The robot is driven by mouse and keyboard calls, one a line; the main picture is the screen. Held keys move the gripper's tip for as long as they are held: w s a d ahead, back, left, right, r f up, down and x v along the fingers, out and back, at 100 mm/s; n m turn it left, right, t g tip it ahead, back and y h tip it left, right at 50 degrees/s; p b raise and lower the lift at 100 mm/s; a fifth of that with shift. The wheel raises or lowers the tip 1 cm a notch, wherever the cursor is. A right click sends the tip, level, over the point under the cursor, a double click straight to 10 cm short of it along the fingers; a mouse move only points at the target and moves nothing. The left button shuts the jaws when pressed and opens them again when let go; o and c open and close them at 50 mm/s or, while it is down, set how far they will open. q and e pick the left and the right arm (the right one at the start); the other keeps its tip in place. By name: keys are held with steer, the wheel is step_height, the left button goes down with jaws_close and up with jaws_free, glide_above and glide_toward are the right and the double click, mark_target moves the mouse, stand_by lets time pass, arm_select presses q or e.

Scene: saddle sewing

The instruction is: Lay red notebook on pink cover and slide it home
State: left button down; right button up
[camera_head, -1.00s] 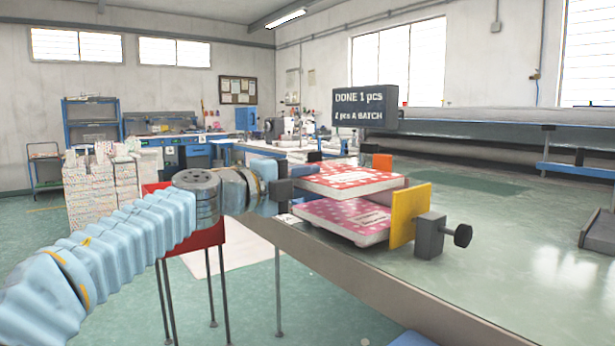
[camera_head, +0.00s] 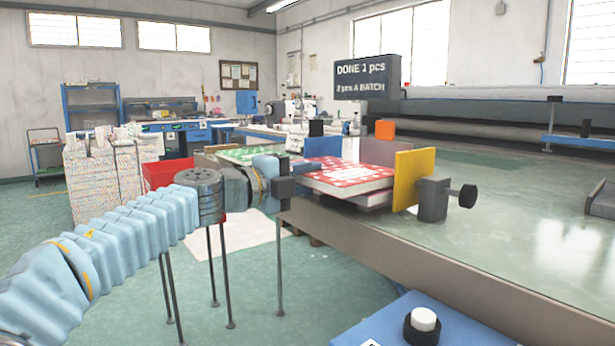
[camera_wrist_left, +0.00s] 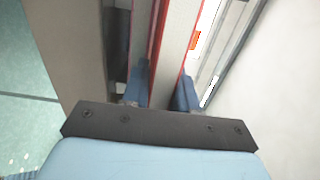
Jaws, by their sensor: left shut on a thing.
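The red notebook (camera_head: 345,180), with white dots and a pale label, lies flat at the bench's left edge. My left gripper (camera_head: 292,187) is shut on its left edge. In the left wrist view the red notebook (camera_wrist_left: 170,60) stands between the two blue fingers (camera_wrist_left: 161,90). The pink cover is almost wholly hidden under the red notebook; only a pale page edge (camera_head: 376,199) shows below it. I cannot tell whether the two touch. The red notebook's right end is close to the yellow plate (camera_head: 416,180). My right gripper is not in view.
A grey block with a black knob (camera_head: 467,196) stands behind the yellow plate. A blue plate (camera_head: 323,146), a grey-mauve plate (camera_head: 377,152) and an orange block (camera_head: 385,130) stand at the back. A green notebook (camera_head: 245,154) lies further left.

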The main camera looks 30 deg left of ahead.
arm_select(q)
steer(key=shift+f, duration=0.25)
stand_by(0.6)
steer(key=c, duration=0.8)
jaws_free()
steer(key=shift+f, duration=0.2)
steer(key=shift+s+a, duration=0.1)
steer(key=shift+s, duration=0.05)
steer(key=shift+p+v, duration=0.9)
steer(key=shift+v, duration=3.95)
